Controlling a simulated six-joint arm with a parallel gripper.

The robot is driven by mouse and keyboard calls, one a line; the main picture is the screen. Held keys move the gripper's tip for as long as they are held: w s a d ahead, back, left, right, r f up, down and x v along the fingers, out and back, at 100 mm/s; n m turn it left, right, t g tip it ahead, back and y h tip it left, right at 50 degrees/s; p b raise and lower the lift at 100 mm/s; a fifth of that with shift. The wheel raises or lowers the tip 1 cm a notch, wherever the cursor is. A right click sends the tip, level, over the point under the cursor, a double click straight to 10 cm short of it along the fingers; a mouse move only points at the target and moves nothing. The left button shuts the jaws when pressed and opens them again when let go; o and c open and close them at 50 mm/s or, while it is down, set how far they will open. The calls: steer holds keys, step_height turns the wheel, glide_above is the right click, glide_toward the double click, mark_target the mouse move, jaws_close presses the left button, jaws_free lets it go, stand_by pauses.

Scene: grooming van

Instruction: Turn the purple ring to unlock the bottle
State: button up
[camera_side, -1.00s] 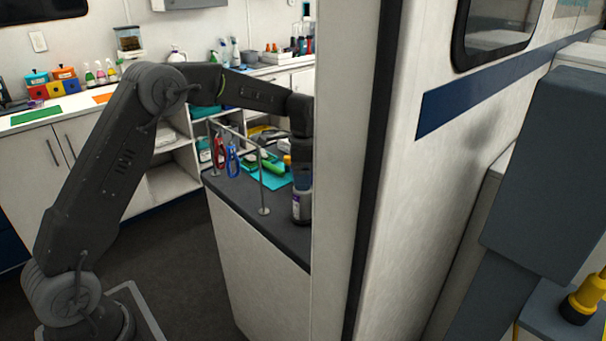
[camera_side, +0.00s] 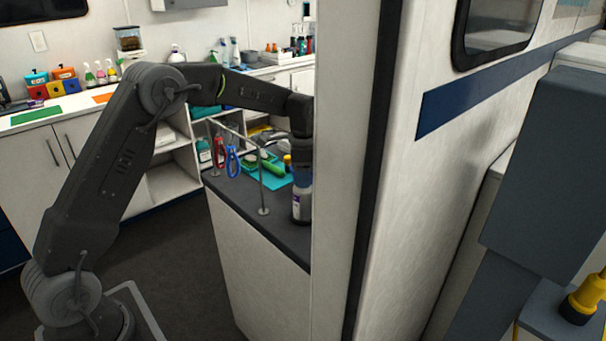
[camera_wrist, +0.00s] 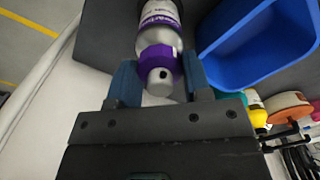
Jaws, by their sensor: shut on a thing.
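The bottle (camera_side: 298,206) stands upright on the dark counter near its right end in the side view. The white wall edge is close on its right. In the wrist view the bottle (camera_wrist: 158,22) is pale with a purple label. The purple ring (camera_wrist: 157,62) sits around its neck, below a grey cap with a dark hole. My gripper (camera_wrist: 162,80) is above the bottle, its two blue fingers on either side of the ring and shut on it. In the side view my gripper (camera_side: 302,177) points straight down; the ring cannot be made out there.
A metal rail (camera_side: 238,140) with red and blue looped tools stands on the counter (camera_side: 240,198) left of the bottle. A teal mat (camera_side: 272,183) holds green items behind it. A blue bin (camera_wrist: 255,45) is close on the right in the wrist view. The white wall (camera_side: 340,180) blocks the right side.

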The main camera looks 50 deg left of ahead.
steer(key=n, duration=0.8)
steer(key=shift+n, duration=0.3)
steer(key=n, duration=0.4)
steer(key=shift+n, duration=0.3)
steer(key=n, duration=0.4)
steer(key=shift+n, duration=0.3)
steer(key=o, duration=0.9)
steer(key=shift+o, duration=0.2)
steer(key=shift+r, duration=0.1)
